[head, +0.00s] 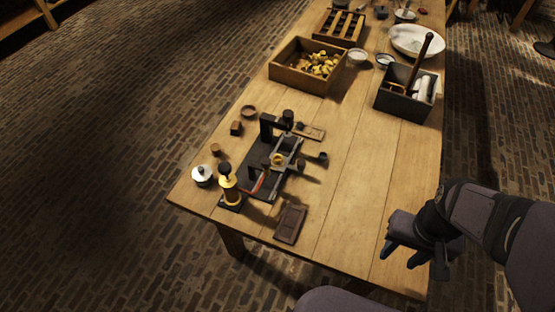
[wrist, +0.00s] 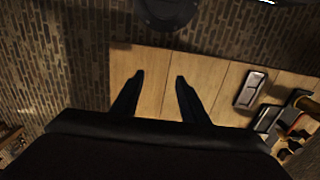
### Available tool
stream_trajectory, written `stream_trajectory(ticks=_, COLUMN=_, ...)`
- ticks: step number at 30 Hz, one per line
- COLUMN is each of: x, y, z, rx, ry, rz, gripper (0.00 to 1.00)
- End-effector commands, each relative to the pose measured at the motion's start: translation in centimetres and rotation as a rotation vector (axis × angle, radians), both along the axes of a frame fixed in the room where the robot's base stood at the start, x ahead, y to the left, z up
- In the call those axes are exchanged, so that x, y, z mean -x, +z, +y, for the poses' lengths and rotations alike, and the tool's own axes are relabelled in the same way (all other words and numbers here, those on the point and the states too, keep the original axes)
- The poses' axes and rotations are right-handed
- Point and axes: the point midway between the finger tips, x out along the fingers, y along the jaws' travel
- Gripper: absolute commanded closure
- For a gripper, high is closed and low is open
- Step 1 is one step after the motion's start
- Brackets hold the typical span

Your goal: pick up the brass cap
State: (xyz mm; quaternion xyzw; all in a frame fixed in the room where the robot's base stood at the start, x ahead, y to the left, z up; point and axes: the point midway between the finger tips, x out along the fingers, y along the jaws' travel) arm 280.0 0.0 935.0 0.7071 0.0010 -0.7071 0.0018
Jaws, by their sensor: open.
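Several brass-coloured pieces (head: 320,64) lie heaped in a wooden box (head: 292,79) toward the far end of the table in the head view. They are too small to tell which are caps. A brass-coloured ring (head: 278,160) sits in a dark fixture (head: 259,172) at the table's left part. My gripper (head: 402,254) is open and empty near the right front edge of the table, far from both. In the wrist view its two fingers (wrist: 159,78) stand apart with only tabletop between them.
A brass-bodied device (head: 230,190) with a dark knob, a white lidded jar (head: 202,175) and a small brown tray (head: 290,223) stand around the fixture. A grey box (head: 405,103) with a tall handle stands at the right. The table (head: 365,190) is clear at front right.

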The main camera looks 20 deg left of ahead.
Motion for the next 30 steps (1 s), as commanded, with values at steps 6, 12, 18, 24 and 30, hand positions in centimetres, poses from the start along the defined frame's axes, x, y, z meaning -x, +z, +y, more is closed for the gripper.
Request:
stream_trajectory(ticks=6, x=0.0, y=0.0, z=0.0, rx=0.000, ry=0.000, rz=0.000, gripper=0.60)
stream_trajectory(ticks=12, x=0.0, y=0.0, z=0.0, rx=0.000, ry=0.000, rz=0.000, gripper=0.60)
stream_trajectory(ticks=18, x=0.0, y=0.0, z=0.0, rx=0.000, ry=0.000, rz=0.000, gripper=0.58)
stream_trajectory(ticks=24, x=-0.3, y=0.1, z=0.1, rx=0.000, ry=-0.004, rz=0.000, gripper=0.58)
stream_trajectory(ticks=30, x=-3.5, y=0.9, z=1.3, rx=0.000, ry=-0.047, rz=0.000, gripper=0.58)
